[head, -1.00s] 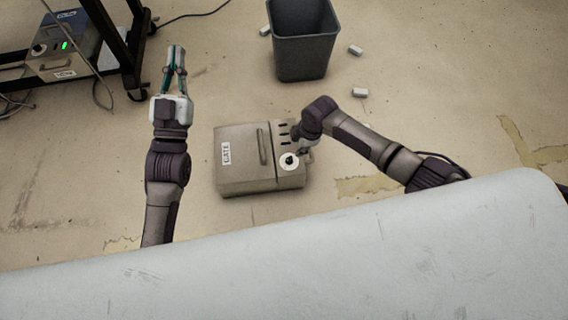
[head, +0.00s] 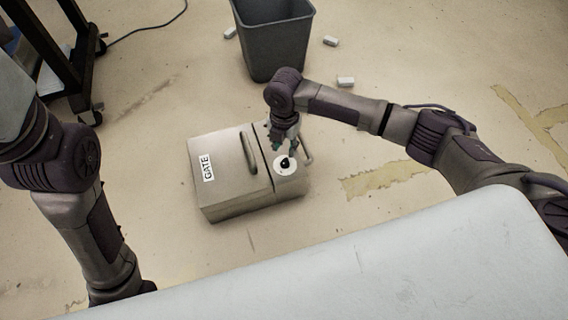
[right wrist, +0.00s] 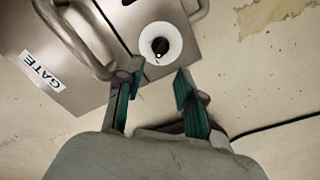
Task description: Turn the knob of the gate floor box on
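The gate floor box (head: 228,187) is a beige metal box on the floor with a GATE label (head: 207,167) and a handle on its lid. Its knob (head: 285,164) is black on a round white dial, near the right end of the top. In the right wrist view the knob (right wrist: 160,46) lies just beyond the fingertips. My right gripper (right wrist: 158,82) is open and empty, its teal-padded fingers apart on either side below the dial. In the head view my right gripper (head: 284,146) is over the box's right end, small and partly hidden. My left gripper is out of view; only its arm shows.
A dark bin (head: 274,42) stands behind the box, with small white blocks (head: 346,82) on the floor near it. A black wheeled rack (head: 75,55) is at upper left. A pale table top (head: 400,260) spans the front. Floor right of the box is clear.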

